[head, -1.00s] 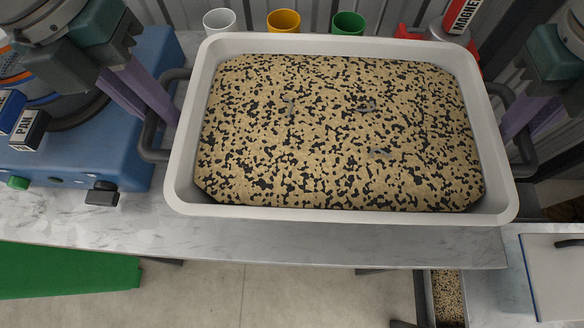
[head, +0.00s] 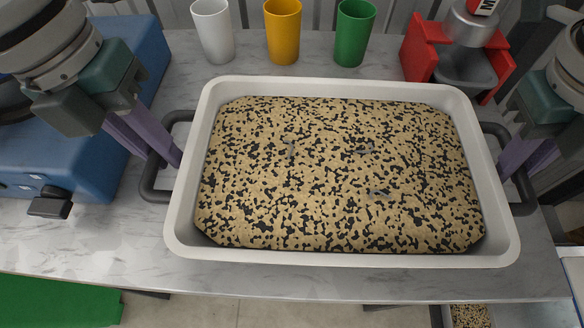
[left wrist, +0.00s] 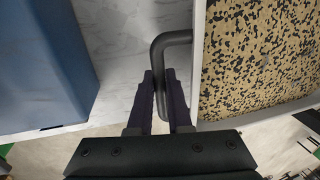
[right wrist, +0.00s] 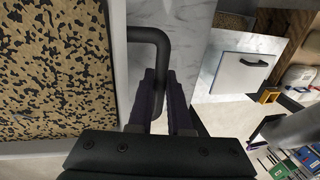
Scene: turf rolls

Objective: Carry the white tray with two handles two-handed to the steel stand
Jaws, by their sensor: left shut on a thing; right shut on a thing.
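The white tray (head: 340,259) holds a bed of tan and black speckled grains (head: 340,175) and has a dark handle at each end. My left gripper (head: 168,160) is shut on the left handle (head: 148,182); the left wrist view shows its fingers (left wrist: 160,95) on either side of the bar (left wrist: 170,40). My right gripper (head: 510,170) is shut on the right handle (head: 525,195); its fingers (right wrist: 168,95) also straddle the bar (right wrist: 150,35) in the right wrist view. The tray looks level over the marble counter; I cannot tell whether it touches. I cannot make out the steel stand.
White (head: 213,32), yellow (head: 283,32) and green (head: 355,33) cups stand behind the tray. A red device (head: 425,48) is at the back right. A blue machine (head: 60,150) stands at the left. Bare marble counter (head: 240,283) shows in front.

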